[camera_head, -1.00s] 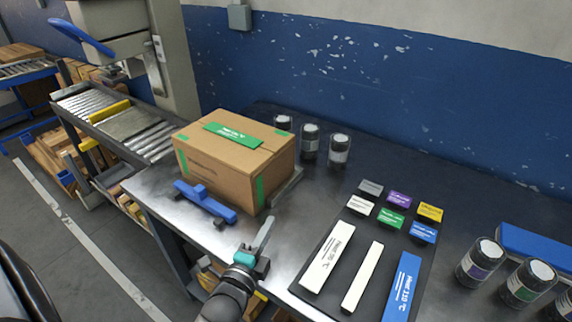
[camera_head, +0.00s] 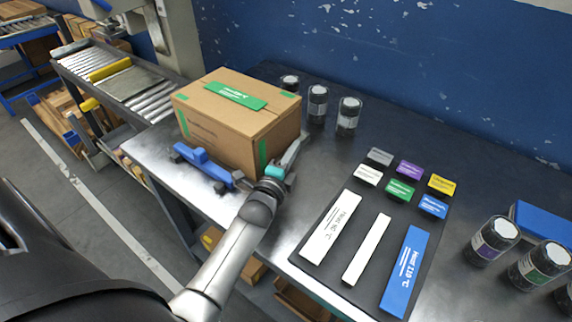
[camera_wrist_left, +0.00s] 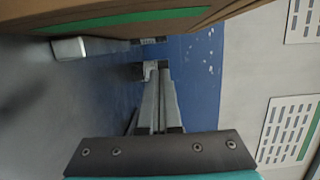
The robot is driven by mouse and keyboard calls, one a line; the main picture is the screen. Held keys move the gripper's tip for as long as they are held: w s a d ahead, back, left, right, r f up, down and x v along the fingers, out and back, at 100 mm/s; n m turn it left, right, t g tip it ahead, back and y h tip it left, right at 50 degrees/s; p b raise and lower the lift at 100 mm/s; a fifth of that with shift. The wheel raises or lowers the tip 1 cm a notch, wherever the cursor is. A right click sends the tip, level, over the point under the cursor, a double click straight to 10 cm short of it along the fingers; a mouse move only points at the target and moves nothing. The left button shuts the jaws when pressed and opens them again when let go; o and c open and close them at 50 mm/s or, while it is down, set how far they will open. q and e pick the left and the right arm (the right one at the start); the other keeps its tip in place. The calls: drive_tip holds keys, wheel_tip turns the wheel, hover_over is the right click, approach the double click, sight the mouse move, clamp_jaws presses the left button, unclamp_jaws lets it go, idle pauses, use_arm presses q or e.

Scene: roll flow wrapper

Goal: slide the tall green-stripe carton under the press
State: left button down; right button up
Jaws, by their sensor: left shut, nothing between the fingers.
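The tall green-stripe carton (camera_head: 235,120) is a closed brown box with green tape and a green top label. It stands upright on the left part of the dark workbench. The press (camera_head: 175,40) is a cream machine at the upper left, beside a roller conveyor (camera_head: 135,88); its top is cut off. My left gripper (camera_head: 294,150) is shut and empty beside the carton's right front corner. I cannot tell whether it touches. In the left wrist view its shut fingers (camera_wrist_left: 158,95) lie just below the carton's green-striped face (camera_wrist_left: 135,20). My right gripper is not in view.
A blue bar-shaped part (camera_head: 203,162) lies at the carton's front left. Several dark jars (camera_head: 317,104) stand behind and right of it. A dark mat (camera_head: 375,240) with labelled blocks lies to the right. A yellow bar (camera_head: 110,69) crosses the conveyor.

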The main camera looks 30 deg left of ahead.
sight(279, 144)
use_arm(q)
drive_tip(key=shift+w+a, duration=0.1)
drive_tip(key=shift+a, duration=1.85)
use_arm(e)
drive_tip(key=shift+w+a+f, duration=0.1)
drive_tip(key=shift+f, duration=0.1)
use_arm(q)
drive_tip(key=shift+a, duration=0.25)
drive_tip(key=a+b, duration=0.1)
drive_tip(key=a, duration=0.3)
drive_tip(key=a+b, duration=0.1)
drive_tip(key=a, duration=0.2)
drive_tip(key=w+a+b, duration=0.1)
drive_tip(key=a, duration=0.3)
drive_tip(key=shift+a+f, duration=0.15)
drive_tip(key=shift+a, duration=0.15)
drive_tip(key=a+b, duration=0.2)
drive_tip(key=a, duration=0.1)
drive_tip(key=shift+w+a, duration=0.1)
drive_tip(key=shift+a, duration=0.2)
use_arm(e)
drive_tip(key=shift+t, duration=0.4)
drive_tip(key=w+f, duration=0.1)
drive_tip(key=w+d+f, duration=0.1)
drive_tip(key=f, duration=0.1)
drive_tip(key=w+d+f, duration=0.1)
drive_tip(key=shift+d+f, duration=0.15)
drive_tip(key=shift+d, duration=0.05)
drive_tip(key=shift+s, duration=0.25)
